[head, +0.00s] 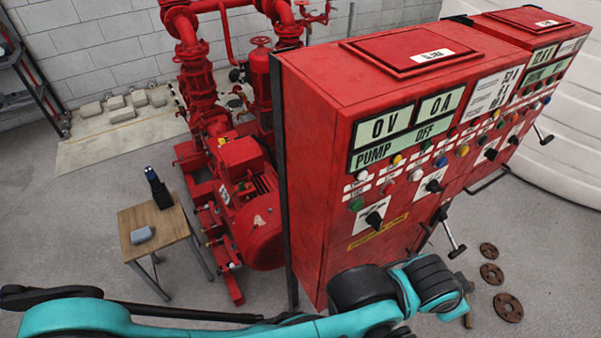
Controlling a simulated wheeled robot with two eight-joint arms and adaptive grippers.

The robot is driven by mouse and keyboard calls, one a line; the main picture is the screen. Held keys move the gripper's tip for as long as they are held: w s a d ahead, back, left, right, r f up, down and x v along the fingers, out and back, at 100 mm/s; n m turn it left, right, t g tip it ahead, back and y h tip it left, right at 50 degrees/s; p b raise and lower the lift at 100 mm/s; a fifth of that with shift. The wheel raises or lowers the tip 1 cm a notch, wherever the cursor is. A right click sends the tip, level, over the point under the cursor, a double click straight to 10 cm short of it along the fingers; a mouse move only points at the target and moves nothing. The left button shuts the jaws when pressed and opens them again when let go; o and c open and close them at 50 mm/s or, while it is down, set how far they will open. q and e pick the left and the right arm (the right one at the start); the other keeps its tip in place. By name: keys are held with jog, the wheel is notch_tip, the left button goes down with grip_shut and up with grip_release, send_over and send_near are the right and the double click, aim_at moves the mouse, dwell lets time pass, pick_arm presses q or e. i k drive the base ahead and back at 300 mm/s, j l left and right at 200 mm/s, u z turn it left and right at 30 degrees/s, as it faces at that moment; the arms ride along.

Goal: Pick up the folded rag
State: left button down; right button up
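A small grey-blue folded item (142,235), which looks like the folded rag, lies on the near left part of a small wooden-topped table (139,217). A dark upright object with a bluish top (158,188) stands at the table's back right corner, apart from the rag. My teal and black arm parts cross the bottom of the head view, in front of the table and the red cabinet. I can make out no fingertips of either gripper, and nothing of mine touches the rag.
A large red pump control cabinet (340,190) fills the middle and right. Red pump machinery (235,180) stands close right of the table. Round rusty flanges (492,274) lie on the floor at right. Grey floor (60,210) left of the table is clear.

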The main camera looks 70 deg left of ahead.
aim_at(145, 234)
jog(key=u, duration=0.5)
jog(key=k+l+u, duration=0.1)
jog(key=u, duration=0.85)
jog(key=k+u, duration=0.15)
jog(key=u, duration=0.7)
jog(key=i+u, duration=0.1)
jog(key=u, duration=0.7)
jog(key=i+u, duration=0.1)
jog(key=u, duration=0.3)
jog(key=l+u, duration=0.1)
jog(key=u, duration=0.3)
